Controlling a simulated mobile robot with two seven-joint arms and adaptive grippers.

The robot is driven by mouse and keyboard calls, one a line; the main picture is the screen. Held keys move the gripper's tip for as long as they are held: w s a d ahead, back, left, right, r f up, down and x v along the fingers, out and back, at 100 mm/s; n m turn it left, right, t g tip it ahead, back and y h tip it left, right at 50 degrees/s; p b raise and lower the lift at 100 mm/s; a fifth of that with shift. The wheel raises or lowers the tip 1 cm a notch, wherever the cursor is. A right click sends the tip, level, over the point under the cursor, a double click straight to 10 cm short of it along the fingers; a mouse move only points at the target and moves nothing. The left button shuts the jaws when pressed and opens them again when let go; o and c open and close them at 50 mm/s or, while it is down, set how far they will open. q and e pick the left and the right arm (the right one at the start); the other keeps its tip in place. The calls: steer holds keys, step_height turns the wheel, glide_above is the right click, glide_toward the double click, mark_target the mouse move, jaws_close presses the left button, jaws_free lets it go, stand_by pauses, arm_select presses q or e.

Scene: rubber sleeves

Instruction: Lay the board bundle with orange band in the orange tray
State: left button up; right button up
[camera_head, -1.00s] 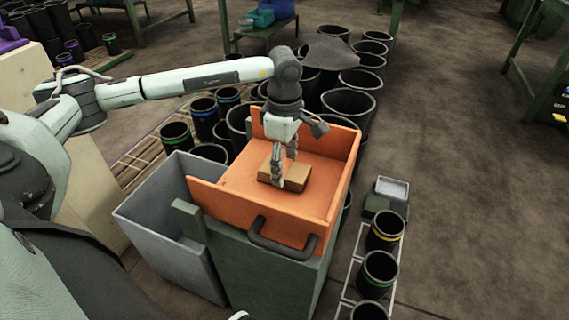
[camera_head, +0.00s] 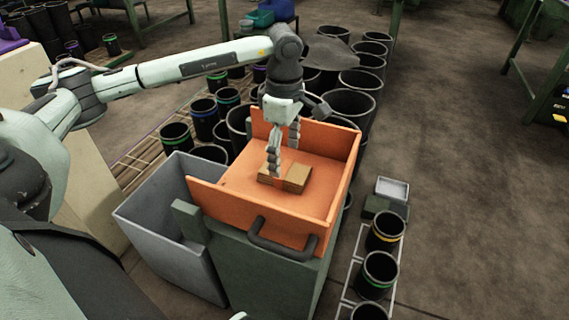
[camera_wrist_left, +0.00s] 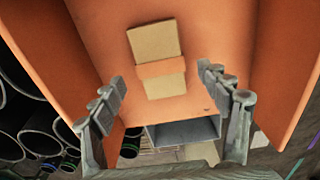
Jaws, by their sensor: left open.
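The board bundle with orange band (camera_head: 296,178) lies flat on the floor of the orange tray (camera_head: 235,181). In the left wrist view the bundle (camera_wrist_left: 153,42) shows as tan boards with an orange band around the middle, with bare floor of the tray (camera_wrist_left: 210,30) around it. My left gripper (camera_head: 283,150) is above the bundle with its fingers spread. In the left wrist view the left gripper (camera_wrist_left: 168,100) is open and empty, with the bundle beyond its fingertips, clear of both fingers. My right gripper is not in view.
The tray has raised orange walls and a dark handle (camera_head: 283,245) at its front, on a green stand (camera_head: 265,280). A grey bin (camera_head: 165,215) stands to its left. Black rubber sleeves (camera_head: 348,103) crowd behind it.

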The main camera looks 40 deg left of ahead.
mark_target(285, 169)
arm_select(q)
step_height(285, 169, up, 8)
steer(key=shift+r, duration=0.15)
stand_by(0.4)
